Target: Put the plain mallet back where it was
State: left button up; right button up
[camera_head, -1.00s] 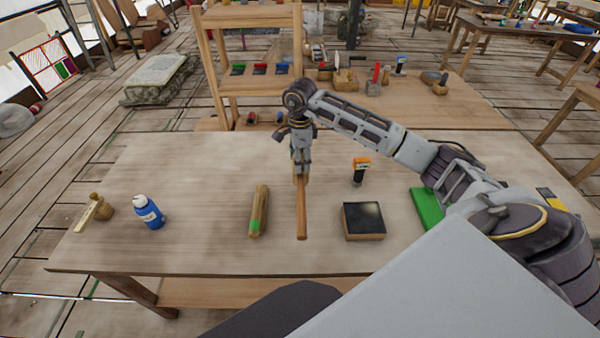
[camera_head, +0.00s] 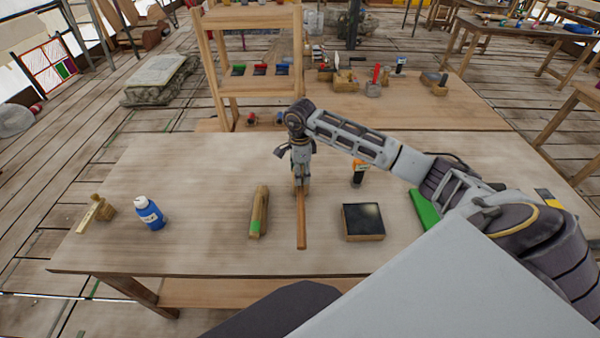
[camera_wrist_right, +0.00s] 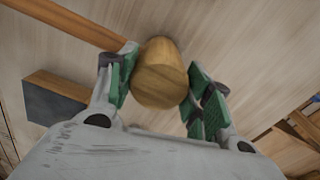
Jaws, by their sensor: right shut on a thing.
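The plain mallet, with a bare wooden head (camera_wrist_right: 160,72) and a long brown handle (camera_head: 301,225), is in my right gripper (camera_head: 300,187). In the right wrist view the green-padded fingers of this gripper (camera_wrist_right: 160,88) are shut on either side of the head. The handle points toward the front edge of the table in the head view. I cannot tell whether the mallet touches the tabletop. My left gripper is not in view.
On the table (camera_head: 200,250), a wooden piece with a green mark (camera_head: 259,212) lies left of the mallet. A dark-topped block (camera_head: 363,221) lies right. An orange-topped item (camera_head: 358,174) is partly behind my arm.

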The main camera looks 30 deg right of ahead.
jog(key=shift+f, duration=0.3)
jog(key=shift+f, duration=0.1)
jog(key=o, duration=1.1)
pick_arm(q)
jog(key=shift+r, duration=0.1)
pick_arm(e)
notch_tip(320, 180, up, 11)
jog(key=shift+r+b, duration=0.1)
jog(key=shift+b, duration=0.75)
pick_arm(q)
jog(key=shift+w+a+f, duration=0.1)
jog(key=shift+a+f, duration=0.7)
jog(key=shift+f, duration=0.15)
pick_arm(e)
jog(key=shift+r, duration=0.5)
